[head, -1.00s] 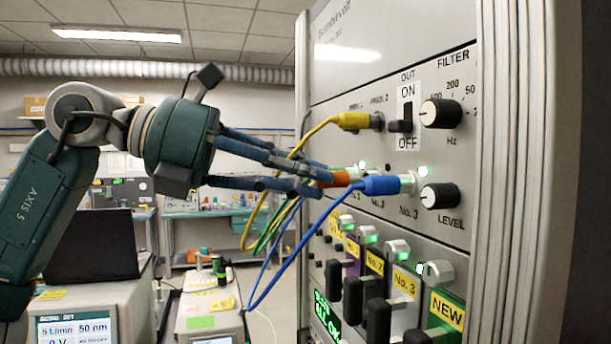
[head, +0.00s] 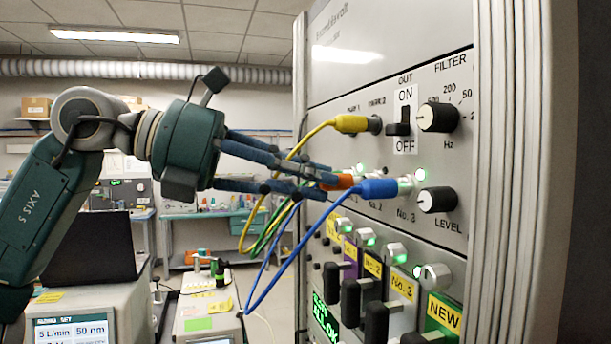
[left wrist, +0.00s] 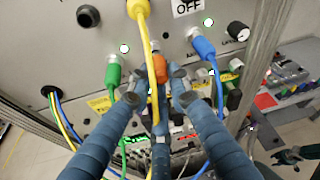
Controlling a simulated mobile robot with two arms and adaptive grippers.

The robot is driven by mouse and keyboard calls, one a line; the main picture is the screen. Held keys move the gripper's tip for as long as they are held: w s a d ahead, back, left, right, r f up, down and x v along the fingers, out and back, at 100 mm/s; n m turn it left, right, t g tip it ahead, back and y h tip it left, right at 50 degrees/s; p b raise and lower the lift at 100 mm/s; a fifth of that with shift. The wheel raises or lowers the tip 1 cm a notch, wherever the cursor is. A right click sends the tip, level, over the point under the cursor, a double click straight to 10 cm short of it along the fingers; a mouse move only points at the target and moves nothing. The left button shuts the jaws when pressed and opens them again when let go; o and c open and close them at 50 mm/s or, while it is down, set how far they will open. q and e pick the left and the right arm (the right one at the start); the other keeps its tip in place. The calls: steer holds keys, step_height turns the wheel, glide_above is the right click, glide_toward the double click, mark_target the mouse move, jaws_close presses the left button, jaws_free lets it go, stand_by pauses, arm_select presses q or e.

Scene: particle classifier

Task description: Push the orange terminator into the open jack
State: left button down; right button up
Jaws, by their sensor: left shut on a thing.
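My left gripper (head: 328,184) is shut on the orange terminator (head: 341,182), in front of the jack row on the grey panel (head: 345,85). In the left wrist view the terminator (left wrist: 158,76) sits between the fingers (left wrist: 157,90), with a metallic piece (left wrist: 155,47) just beyond it. It lies between the green plug (left wrist: 113,73) and the blue plug (left wrist: 203,46). The blue plug (head: 379,188) partly hides the jack area in the head view. I cannot tell whether the terminator touches the jack. A dark teal and black part (left wrist: 293,156) at lower right may be my right gripper.
A yellow plug (head: 350,124) and its cable hang across the fingers. The ON/OFF switch (head: 401,125), filter knob (head: 438,117) and level knob (head: 436,199) are to the right. Several black handles (head: 375,322) stick out below. A laptop (head: 91,246) stands behind the arm.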

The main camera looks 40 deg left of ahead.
arm_select(q)
steer(key=shift+w+d+p, duration=0.4)
steer(key=shift+w+p, duration=0.15)
steer(key=shift+w, duration=0.25)
steer(key=c, duration=1.6)
jaws_free()
steer(key=shift+w, duration=0.1)
steer(key=shift+o, duration=0.3)
steer(key=shift+w+d, duration=0.15)
steer(key=v, duration=1.2)
steer(key=shift+f, duration=0.2)
